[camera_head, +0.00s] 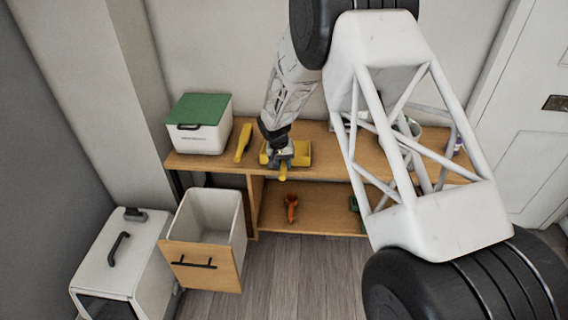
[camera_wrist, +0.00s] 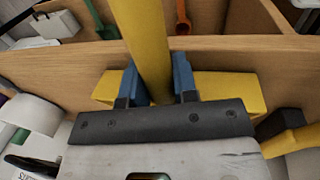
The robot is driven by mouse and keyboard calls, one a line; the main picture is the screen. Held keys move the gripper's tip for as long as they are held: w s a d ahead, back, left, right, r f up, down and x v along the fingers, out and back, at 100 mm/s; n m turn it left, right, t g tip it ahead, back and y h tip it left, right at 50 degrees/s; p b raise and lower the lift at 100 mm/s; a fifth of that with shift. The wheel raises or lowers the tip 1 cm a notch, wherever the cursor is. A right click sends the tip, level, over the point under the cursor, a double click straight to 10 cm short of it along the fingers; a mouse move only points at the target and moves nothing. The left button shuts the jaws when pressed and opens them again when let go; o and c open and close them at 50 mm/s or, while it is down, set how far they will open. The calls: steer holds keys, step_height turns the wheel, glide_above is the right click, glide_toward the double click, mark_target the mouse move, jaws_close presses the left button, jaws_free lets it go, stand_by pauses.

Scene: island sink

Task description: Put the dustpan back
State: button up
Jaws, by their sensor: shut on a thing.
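The yellow dustpan (camera_head: 301,153) is at the top of the wooden shelf unit, with its handle pointing toward the front edge. My gripper (camera_head: 283,162) is above and in front of the pan. In the wrist view my gripper's blue fingers (camera_wrist: 157,88) are shut on the dustpan's yellow handle (camera_wrist: 143,35). The wide yellow pan (camera_wrist: 230,90) shows behind and to both sides of the fingers, partly hidden by the gripper. I cannot tell whether the pan touches the shelf top.
A yellow tool (camera_head: 243,143) and a green-lidded white box (camera_head: 199,124) stand left on the shelf top (camera_head: 330,150). An open drawer (camera_head: 204,262) juts out below. An orange tool (camera_head: 291,208) is on the lower shelf. A white bin (camera_head: 120,262) stands front left.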

steer(key=o, duration=0.9)
steer(key=shift+f, duration=0.1)
steer(key=shift+c, duration=0.2)
step_height(320, 180, up, 12)
steer(key=a, duration=0.2)
steer(key=shift+a, duration=0.2)
stand_by(0.5)
